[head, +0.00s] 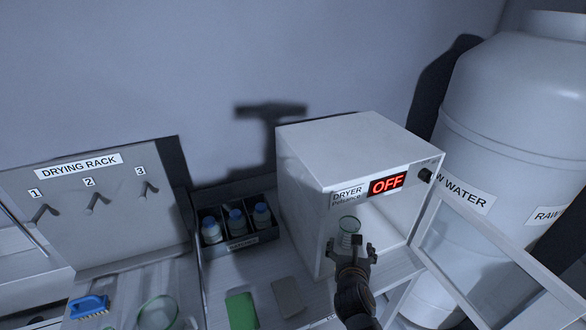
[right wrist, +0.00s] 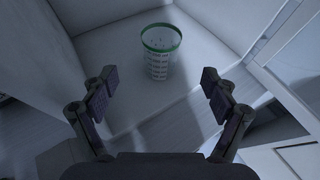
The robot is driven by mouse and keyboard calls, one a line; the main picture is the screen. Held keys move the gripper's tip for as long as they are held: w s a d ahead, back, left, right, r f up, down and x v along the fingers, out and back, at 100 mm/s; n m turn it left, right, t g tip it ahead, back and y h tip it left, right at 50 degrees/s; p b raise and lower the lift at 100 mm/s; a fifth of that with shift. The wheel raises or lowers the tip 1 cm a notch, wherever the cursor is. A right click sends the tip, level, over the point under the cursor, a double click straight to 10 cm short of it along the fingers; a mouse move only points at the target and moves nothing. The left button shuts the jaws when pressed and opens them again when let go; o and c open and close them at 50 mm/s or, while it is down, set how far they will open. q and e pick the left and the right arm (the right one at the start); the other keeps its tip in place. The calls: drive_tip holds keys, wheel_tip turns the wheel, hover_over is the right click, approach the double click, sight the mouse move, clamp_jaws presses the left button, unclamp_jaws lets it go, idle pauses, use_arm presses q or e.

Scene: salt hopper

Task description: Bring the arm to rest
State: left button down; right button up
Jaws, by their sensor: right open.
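My right gripper (head: 351,250) is open and empty in front of the dryer (head: 318,170), whose door (head: 490,270) stands open to the right. In the right wrist view the two fingers (right wrist: 158,92) are spread apart. A clear beaker with a green rim (head: 349,228) stands upright inside the dryer on its floor. In the right wrist view the beaker (right wrist: 158,62) is beyond the fingertips, apart from them. The dryer display reads OFF. My left gripper is not in the head view.
A dark bin with several blue-capped bottles (head: 237,220) stands left of the dryer. A green pad (head: 241,310) and a grey pad (head: 288,297) lie on the counter. A drying rack (head: 90,200), a blue brush (head: 89,306) and a green-rimmed dish (head: 158,312) are at left; a raw water tank (head: 520,110) stands at right.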

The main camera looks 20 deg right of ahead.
drive_tip(key=s+a+f+m+g+y, duration=0.35)
drive_tip(key=s+m, duration=0.45)
drive_tip(key=m, duration=0.7)
drive_tip(key=s+a+f+m+g+y, duration=0.25)
drive_tip(key=s+m+g, duration=0.25)
drive_tip(key=s+m, duration=0.65)
wheel_tip(320, 180, down, 28)
drive_tip(key=w+d+m+b, duration=0.2)
drive_tip(key=m+b, duration=0.1)
drive_tip(key=s+d+f+g+b, duration=0.1)
drive_tip(key=s+f+g+b, duration=0.1)
drive_tip(key=s+f, duration=1.7)
drive_tip(key=shift+s+f, duration=0.4)
drive_tip(key=shift+f, duration=0.35)
